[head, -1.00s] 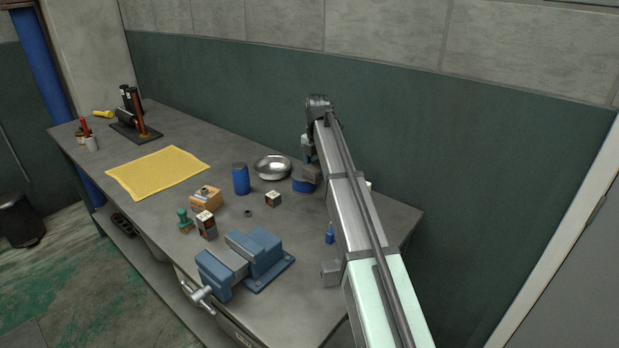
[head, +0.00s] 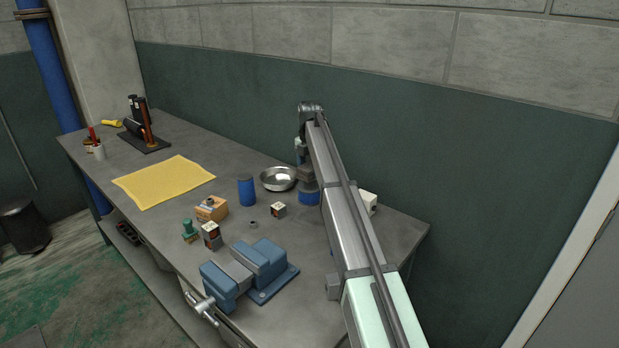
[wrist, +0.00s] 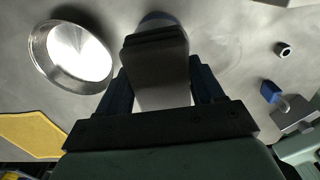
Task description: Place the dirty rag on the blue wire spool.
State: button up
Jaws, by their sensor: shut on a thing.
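My gripper (wrist: 150,90) is shut on a dark grey, folded, block-like thing, which I take to be the dirty rag (wrist: 156,75). In the head view the rag (head: 306,174) is held above the bench, close to the metal bowl's right side. The blue wire spool (head: 309,198) stands on the bench just below it. In the wrist view only a blue edge of the spool (wrist: 157,19) shows beyond the rag; the rag hides the rest. I cannot tell whether the rag touches the spool. My arm covers part of the spool's right side in the head view.
A metal bowl (head: 278,179) stands just left of the spool. A blue canister (head: 247,190), a small box (head: 278,210) and an orange box (head: 211,209) stand farther left. A blue vise (head: 248,272) is at the front, and a yellow cloth (head: 165,181) lies flat behind.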

aim_at(309, 166)
jog(key=shift+f, duration=1.85)
jog(key=shift+f, duration=0.15)
jog(key=o, duration=1)
jog(key=shift+o, duration=0.2)
notch_tip(309, 166, up, 12)
jog(key=shift+r, duration=0.2)
